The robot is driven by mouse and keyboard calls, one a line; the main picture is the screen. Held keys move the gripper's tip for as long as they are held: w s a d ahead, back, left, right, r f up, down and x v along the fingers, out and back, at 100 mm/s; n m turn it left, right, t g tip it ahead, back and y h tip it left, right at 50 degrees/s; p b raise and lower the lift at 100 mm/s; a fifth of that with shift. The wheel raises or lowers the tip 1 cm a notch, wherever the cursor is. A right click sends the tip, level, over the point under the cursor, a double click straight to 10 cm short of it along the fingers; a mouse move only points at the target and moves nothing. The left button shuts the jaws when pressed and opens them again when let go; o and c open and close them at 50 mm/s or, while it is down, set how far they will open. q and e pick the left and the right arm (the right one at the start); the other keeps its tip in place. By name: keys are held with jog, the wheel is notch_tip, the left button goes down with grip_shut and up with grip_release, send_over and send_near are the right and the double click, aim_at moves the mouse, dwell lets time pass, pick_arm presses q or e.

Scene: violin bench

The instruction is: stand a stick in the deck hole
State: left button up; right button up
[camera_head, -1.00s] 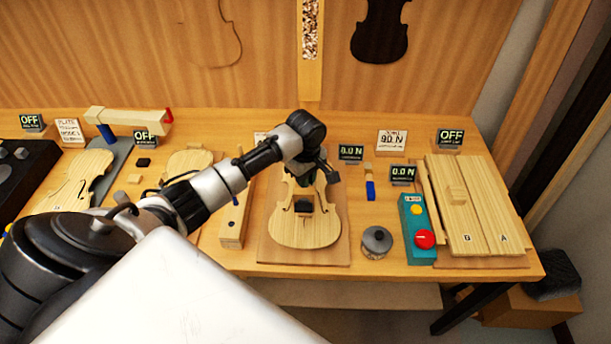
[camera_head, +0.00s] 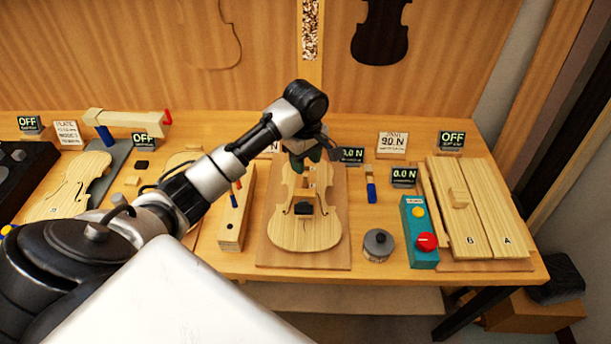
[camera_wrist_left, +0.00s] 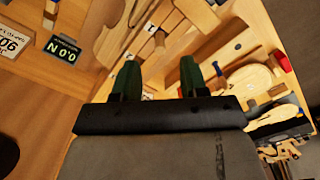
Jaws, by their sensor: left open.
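My left gripper (camera_head: 303,165) is open and appears empty, above the upper part of a pale violin plate (camera_head: 306,231) with two f-holes. Its green fingers also show spread apart in the left wrist view (camera_wrist_left: 157,75). A small dark block (camera_head: 303,208) and a small wooden piece (camera_head: 310,183) are on the plate just below the gripper. A long wooden block (camera_head: 231,228) with a small hole in its front end lies left of the plate; a thin blue-and-red stick (camera_head: 235,192) shows at it, partly behind my arm. I cannot tell which hole is the deck hole. My right gripper is not in view.
Right of the plate stand a round grey-lidded jar (camera_head: 378,243), a blue-and-wood tool (camera_head: 371,189) and a teal box (camera_head: 418,238) with yellow and red buttons. Boards (camera_head: 466,226) lie farther right. Small displays (camera_head: 403,177) stand behind. Another violin plate (camera_head: 62,195) lies at left.

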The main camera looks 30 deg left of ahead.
pick_arm(q)
jog(key=shift+r, duration=1.75)
